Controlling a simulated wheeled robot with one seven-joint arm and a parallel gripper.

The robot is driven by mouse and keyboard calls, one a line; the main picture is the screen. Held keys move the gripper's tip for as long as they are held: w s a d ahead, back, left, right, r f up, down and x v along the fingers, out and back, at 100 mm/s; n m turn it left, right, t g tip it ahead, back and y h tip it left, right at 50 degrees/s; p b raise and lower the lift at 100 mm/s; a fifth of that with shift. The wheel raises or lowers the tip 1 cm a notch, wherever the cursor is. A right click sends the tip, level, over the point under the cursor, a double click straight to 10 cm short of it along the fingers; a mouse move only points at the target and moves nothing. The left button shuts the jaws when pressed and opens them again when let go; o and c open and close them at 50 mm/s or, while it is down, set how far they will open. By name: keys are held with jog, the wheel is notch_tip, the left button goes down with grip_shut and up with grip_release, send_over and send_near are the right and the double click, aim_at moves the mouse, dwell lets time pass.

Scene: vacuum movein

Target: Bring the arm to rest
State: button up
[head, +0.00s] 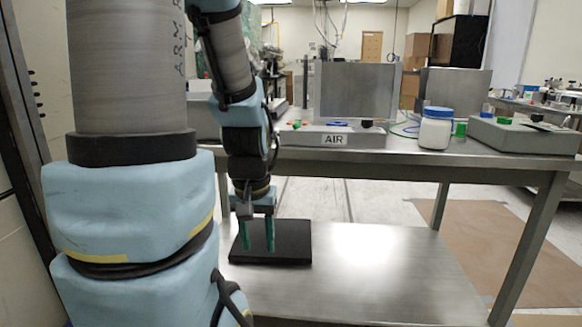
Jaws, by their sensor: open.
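My gripper (258,236) hangs pointing down at the end of my arm, left of the picture's middle. Its two green fingers are apart with nothing between them. In this view the fingers overlap a flat dark plate (290,241) on the lower metal shelf. I cannot tell whether the fingertips touch the plate or are above it. My arm, in blue and grey links, fills the left side and hides part of what is behind it.
A metal bench (400,160) stands ahead. On it are a grey box labelled AIR (360,139), a white jar with a blue lid (435,130) and a grey unit (520,134) at right. The lower shelf (375,270) is bare right of the plate.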

notch_tip(320, 180, up, 22)
jog(key=p, duration=1.9)
jog(key=shift+f, duration=0.1)
